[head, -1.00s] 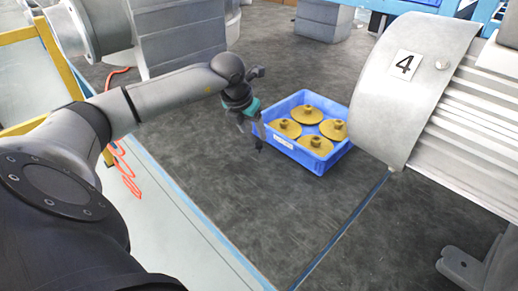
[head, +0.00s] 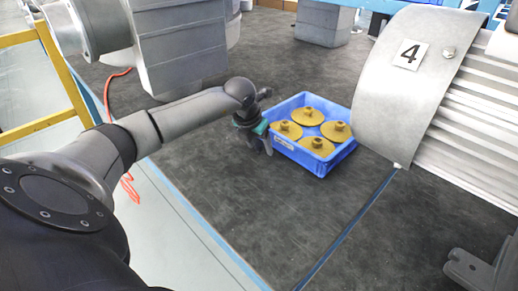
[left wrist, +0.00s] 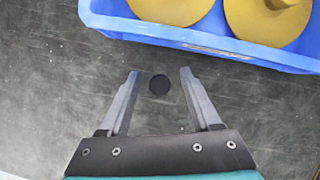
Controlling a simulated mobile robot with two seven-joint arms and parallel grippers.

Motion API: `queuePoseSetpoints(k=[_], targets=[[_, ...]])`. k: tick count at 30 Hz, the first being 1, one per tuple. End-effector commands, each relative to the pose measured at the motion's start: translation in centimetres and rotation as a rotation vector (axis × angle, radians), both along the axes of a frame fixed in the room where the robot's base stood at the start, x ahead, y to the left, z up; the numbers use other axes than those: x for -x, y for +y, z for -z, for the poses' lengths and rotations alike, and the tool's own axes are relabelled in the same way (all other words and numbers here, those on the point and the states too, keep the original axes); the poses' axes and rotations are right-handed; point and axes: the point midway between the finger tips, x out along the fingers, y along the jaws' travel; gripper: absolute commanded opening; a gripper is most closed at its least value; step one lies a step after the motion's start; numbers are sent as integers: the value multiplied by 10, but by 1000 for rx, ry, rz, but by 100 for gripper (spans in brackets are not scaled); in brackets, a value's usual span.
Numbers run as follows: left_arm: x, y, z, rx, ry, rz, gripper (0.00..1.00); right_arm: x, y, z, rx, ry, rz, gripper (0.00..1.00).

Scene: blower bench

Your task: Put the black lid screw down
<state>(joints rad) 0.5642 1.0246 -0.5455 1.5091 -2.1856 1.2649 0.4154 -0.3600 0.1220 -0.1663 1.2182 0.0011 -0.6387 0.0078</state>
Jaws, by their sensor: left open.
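The black lid screw (left wrist: 159,84) shows in the left wrist view as a small dark round piece over the dark grey bench surface. It appears between the two finger lines of my left gripper (left wrist: 160,72), with a clear gap on both sides, so neither finger touches it. My left gripper is open. In the head view my left gripper (head: 263,145) hangs by the near left corner of the blue crate. The screw cannot be made out there. My right gripper is not in view.
The blue crate (head: 283,146) holds several yellow-brown discs with hubs; its wall (left wrist: 200,40) is just beyond my left fingertips. A grey ribbed blower housing marked 4 (head: 400,100) stands at the right. Dark bench surface (head: 270,215) is clear in front of the crate.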

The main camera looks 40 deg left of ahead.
Motion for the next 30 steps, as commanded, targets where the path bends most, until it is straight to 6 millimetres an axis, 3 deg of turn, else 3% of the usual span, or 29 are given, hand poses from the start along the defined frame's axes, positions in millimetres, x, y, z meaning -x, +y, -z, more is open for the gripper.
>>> queuePoseSetpoints(k=[5, 22, 30], targets=[[0, 0, 0, 0, -1, 0, 64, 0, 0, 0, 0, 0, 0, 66], [0, 0, -1, 0, 0, 0, 1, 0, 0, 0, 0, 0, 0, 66], [0, 0, -1, 0, 0, 0, 0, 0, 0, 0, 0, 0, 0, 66]])
